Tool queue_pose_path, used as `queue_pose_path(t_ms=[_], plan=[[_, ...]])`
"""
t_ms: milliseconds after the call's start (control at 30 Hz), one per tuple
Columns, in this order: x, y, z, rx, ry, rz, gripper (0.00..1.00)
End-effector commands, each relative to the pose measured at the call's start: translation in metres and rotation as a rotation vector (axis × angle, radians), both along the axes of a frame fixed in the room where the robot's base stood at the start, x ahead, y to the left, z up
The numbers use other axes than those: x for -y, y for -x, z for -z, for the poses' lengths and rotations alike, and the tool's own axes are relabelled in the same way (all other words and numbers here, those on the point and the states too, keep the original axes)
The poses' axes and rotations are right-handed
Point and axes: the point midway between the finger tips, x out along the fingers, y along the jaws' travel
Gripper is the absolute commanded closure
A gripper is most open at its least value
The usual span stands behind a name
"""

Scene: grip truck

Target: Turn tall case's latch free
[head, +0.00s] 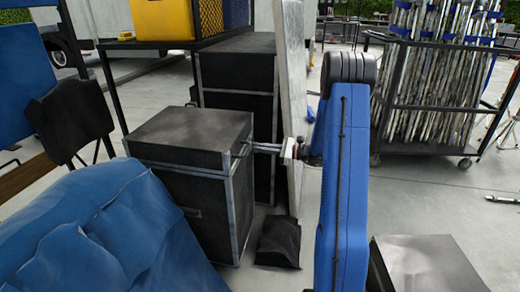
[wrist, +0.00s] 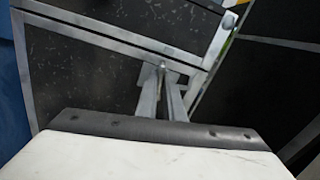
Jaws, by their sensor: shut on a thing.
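A black case with grey metal edges (head: 180,192) stands upright on the floor left of my arm. Its lid sits flat on top, and a seam runs below the lid. My gripper (head: 250,147) reaches in from the right to the upper right edge of this case. In the wrist view, my gripper (wrist: 162,72) has its two grey fingers close together, shut on the latch (wrist: 174,76) at the metal edging by the seam. The fingers hide most of the latch, so its turn angle is hard to tell.
A taller black case (head: 240,73) stands right behind, beside an upright pale panel (head: 289,90). A blue cover (head: 105,235) bulges at the front left. A black bag (head: 279,243) lies on the floor. A pole cart (head: 440,90) stands back right, with open floor before it.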

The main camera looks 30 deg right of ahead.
Motion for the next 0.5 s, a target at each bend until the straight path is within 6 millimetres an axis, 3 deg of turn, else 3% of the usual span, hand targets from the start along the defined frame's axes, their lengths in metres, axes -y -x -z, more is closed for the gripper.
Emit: queue_pose_path(t_ms=[500], plan=[[0.0009, 0.0009, 0.0016, -0.149, -0.130, 0.001, 1.00]])
